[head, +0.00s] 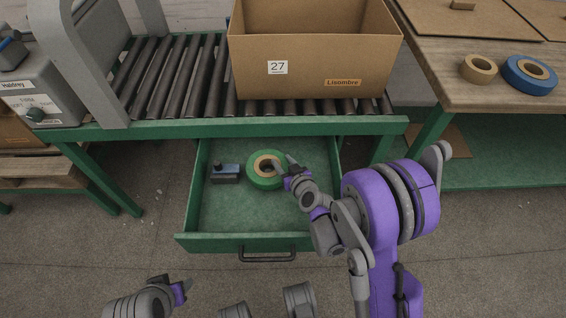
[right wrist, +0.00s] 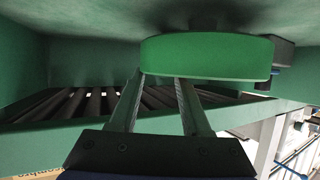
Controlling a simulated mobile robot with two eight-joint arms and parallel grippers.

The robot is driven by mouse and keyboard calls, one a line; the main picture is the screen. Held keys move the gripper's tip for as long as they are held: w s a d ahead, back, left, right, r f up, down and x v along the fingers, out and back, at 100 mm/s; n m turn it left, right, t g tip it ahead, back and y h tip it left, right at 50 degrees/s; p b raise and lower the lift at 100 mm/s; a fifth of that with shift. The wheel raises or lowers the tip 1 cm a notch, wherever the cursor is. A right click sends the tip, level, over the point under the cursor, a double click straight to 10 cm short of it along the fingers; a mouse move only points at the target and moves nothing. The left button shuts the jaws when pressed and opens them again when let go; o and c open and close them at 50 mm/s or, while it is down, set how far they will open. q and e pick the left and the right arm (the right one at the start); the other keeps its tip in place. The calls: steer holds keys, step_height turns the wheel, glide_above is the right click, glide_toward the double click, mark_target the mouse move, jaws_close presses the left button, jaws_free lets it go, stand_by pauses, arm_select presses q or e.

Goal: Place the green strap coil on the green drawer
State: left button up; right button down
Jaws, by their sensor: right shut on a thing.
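The green strap coil (head: 264,182), a green ring with a tan core, is inside the open green drawer (head: 225,218). My right gripper (head: 283,169) reaches into the drawer from the right and is shut on the coil. In the right wrist view the coil (right wrist: 207,56) shows edge-on at the tips of the two fingers (right wrist: 162,80). A dark shadow lies by it on the drawer's green surface; I cannot tell if it touches the floor. My left gripper (head: 180,289) is low at the left, away from the drawer; its finger opening is unclear.
A small dark blue and black object (head: 225,173) lies in the drawer, left of the coil. An open cardboard box (head: 310,60) stands on the roller conveyor (head: 180,75) above. A tan roll (head: 478,69) and a blue roll (head: 530,75) lie on the right table.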

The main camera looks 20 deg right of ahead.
steer(key=shift+f+b, duration=0.5)
steer(key=shift+f, duration=0.1)
steer(key=shift+c, duration=1.8)
jaws_free()
steer(key=shift+r, duration=0.1)
steer(key=shift+r+p, duration=0.35)
steer(key=shift+p, duration=0.05)
steer(key=p+v, duration=0.1)
steer(key=v, duration=0.6)
steer(key=shift+s+r+p, duration=0.3)
steer(key=shift+p, duration=0.05)
